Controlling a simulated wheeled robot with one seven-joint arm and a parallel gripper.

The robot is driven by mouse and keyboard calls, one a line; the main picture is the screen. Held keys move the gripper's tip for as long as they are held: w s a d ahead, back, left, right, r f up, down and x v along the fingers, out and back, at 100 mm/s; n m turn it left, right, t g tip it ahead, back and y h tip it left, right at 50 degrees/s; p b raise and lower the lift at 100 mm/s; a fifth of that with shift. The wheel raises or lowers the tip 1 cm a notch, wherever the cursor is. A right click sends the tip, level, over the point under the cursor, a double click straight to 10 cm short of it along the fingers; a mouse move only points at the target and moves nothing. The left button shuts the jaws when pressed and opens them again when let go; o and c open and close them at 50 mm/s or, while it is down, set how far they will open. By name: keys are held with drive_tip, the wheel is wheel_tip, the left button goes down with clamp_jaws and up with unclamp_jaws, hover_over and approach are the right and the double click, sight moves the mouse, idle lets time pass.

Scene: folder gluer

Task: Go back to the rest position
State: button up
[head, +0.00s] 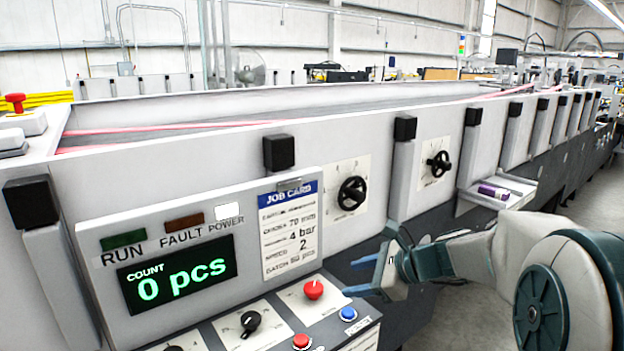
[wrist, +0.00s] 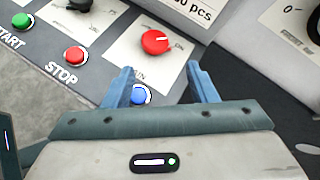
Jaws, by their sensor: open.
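My gripper (head: 378,272) is open and empty in the head view, to the right of the machine's control panel and apart from it. In the wrist view my gripper (wrist: 160,84) shows two blue fingers spread apart, with the panel beyond them. A blue button (wrist: 139,95) appears beside the left finger, and a red rotary knob (wrist: 155,41) lies above, beyond the gap. In the head view the blue button (head: 348,313) sits below and left of my gripper, and the red knob (head: 313,289) is farther left.
The folder gluer (head: 230,150) runs along the left and back. Its display (head: 178,275) reads 0 pcs, beside a job card (head: 290,230). Two black handwheels (head: 352,193) are on its side. A small tray (head: 520,185) holds a purple item. Clear floor (head: 597,185) lies at right.

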drive_tip(key=s+d+f+n+g+h, duration=0.1)
drive_tip(key=s+f+n+h, duration=0.1)
drive_tip(key=s+n, duration=0.5)
drive_tip(key=s+d+f+n+g+h, duration=0.1)
drive_tip(key=s+d+f+n+h, duration=0.1)
drive_tip(key=s+n+h, duration=0.2)
drive_tip(key=s+d+f+n+g+h, duration=0.1)
drive_tip(key=s+d+f+n+h, duration=0.1)
drive_tip(key=s+n, duration=0.7)
drive_tip(key=shift+s+n+h, duration=0.3)
drive_tip(key=shift+s+h, duration=0.4)
drive_tip(key=shift+s, duration=0.5)
